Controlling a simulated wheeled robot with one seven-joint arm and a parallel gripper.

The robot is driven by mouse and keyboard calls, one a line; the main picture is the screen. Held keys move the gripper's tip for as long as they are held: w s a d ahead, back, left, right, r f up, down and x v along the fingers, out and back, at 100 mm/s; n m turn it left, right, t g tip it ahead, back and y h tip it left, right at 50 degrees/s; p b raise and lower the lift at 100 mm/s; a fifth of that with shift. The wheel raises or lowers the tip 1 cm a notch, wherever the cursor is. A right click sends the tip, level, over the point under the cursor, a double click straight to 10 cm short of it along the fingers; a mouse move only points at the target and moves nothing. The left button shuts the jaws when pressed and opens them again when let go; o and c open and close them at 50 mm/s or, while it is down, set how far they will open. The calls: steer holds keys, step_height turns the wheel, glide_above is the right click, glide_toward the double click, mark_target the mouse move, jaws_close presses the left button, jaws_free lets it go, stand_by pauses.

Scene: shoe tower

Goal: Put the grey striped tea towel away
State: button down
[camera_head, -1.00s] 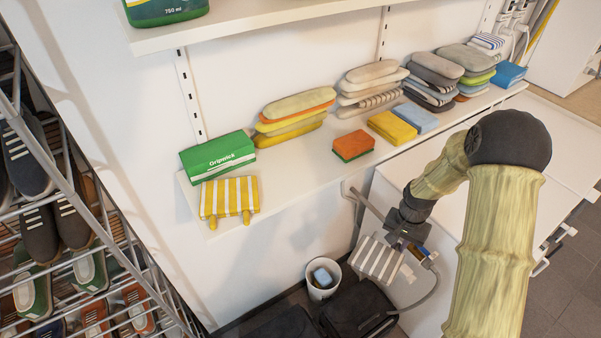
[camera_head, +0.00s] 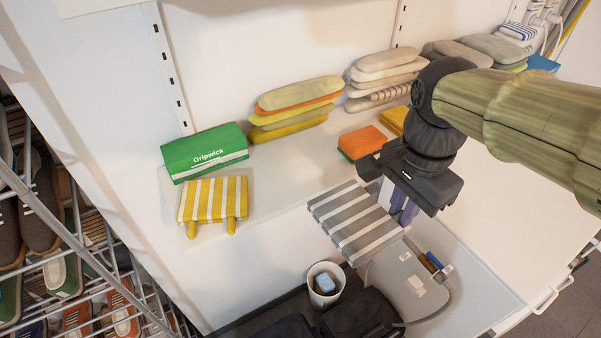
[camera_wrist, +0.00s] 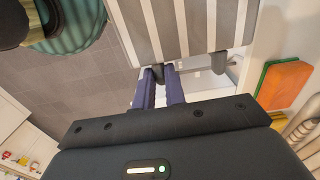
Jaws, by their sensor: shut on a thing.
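The grey striped tea towel (camera_head: 354,222) is a flat folded slab with white stripes, held out in front of the shelf's edge in the head view. It also fills the top of the wrist view (camera_wrist: 190,28). My gripper (camera_head: 401,212) is shut on the towel's right edge; its purple fingers (camera_wrist: 160,88) reach the towel's near edge in the wrist view. The wall shelf (camera_head: 270,178) has bare white room between the yellow striped towel and the orange sponge.
A yellow striped towel (camera_head: 212,199) and a green Gripwick box (camera_head: 205,152) stand at the shelf's left end. Stacked cloths (camera_head: 295,108) lie behind. An orange sponge (camera_head: 363,141) sits close to my wrist. A white bin (camera_head: 325,284) stands below; a shoe rack (camera_head: 75,240) is at left.

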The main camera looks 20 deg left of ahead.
steer(key=shift+s+d+r, duration=0.1)
steer(key=shift+s+r, duration=0.4)
steer(key=shift+s, duration=0.2)
steer(key=shift+s+d+r, duration=0.1)
steer(key=shift+s+r, duration=0.4)
steer(key=shift+s, duration=0.15)
steer(key=shift+a, duration=0.1)
steer(key=p, duration=0.6)
glide_above(327, 178)
step_height(327, 178, down, 3)
steer(key=shift+r, duration=0.2)
steer(key=shift+f, duration=0.3)
steer(key=shift+s+p, duration=0.1)
steer(key=shift+p, duration=0.2)
step_height(327, 178, down, 3)
steer(key=shift+f+p, duration=0.1)
steer(key=shift+p, duration=0.4)
steer(key=shift+a+f+p, duration=0.1)
steer(key=shift+f+p, duration=0.1)
steer(key=shift+p, duration=0.1)
steer(key=shift+f, duration=0.15)
